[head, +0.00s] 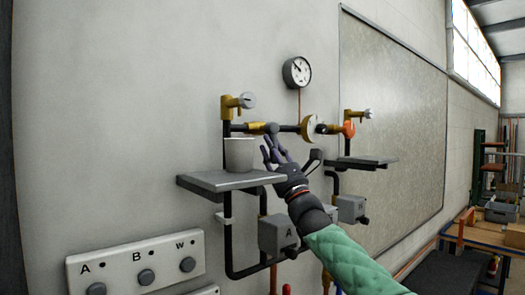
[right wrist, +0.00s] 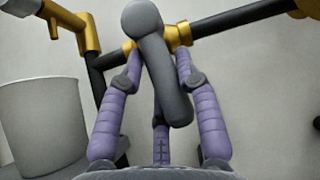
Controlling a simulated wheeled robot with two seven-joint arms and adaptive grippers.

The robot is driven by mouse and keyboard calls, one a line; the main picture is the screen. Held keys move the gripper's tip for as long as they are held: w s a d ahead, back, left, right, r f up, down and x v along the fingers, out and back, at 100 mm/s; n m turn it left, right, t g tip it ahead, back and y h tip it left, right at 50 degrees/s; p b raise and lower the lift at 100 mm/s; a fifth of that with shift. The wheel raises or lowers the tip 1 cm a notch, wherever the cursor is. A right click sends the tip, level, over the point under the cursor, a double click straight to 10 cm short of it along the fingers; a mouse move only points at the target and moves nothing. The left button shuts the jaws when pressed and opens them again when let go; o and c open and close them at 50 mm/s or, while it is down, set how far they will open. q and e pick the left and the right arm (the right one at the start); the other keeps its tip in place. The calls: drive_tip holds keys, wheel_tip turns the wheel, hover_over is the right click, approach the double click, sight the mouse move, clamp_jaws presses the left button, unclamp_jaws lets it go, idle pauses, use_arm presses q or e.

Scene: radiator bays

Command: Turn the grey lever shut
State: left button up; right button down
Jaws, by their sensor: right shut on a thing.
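The grey lever (right wrist: 172,85) hangs from a round grey hub on a brass valve body in the right wrist view. It slopes down and slightly right, across the dark pipe's line. In the head view its hub (head: 271,128) sits on the horizontal pipe; the rest is largely hidden by my fingers. My right gripper (head: 273,150) has purple fingers; they also show in the right wrist view (right wrist: 160,62), on both sides of the lever and closed on it. My left gripper is not in view.
A grey cup (head: 239,154) stands on the left shelf (head: 205,183), close left of my fingers. A brass tap (head: 232,105) is above it. An orange valve (head: 348,129), a gauge (head: 297,72) and a second shelf (head: 365,161) are nearby. Labelled grey boxes (head: 277,235) hang below.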

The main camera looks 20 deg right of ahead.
drive_tip(key=shift+s+d+r, duration=0.1)
drive_tip(key=shift+s+r, duration=0.2)
drive_tip(key=shift+r, duration=0.1)
drive_tip(key=c, duration=1.1)
unclamp_jaws()
drive_tip(key=shift+o, duration=1.3)
drive_tip(key=shift+w, duration=0.15)
drive_tip(key=shift+f, duration=0.2)
drive_tip(key=shift+w+f, duration=0.1)
drive_tip(key=shift+f, duration=0.05)
drive_tip(key=v, duration=1.2)
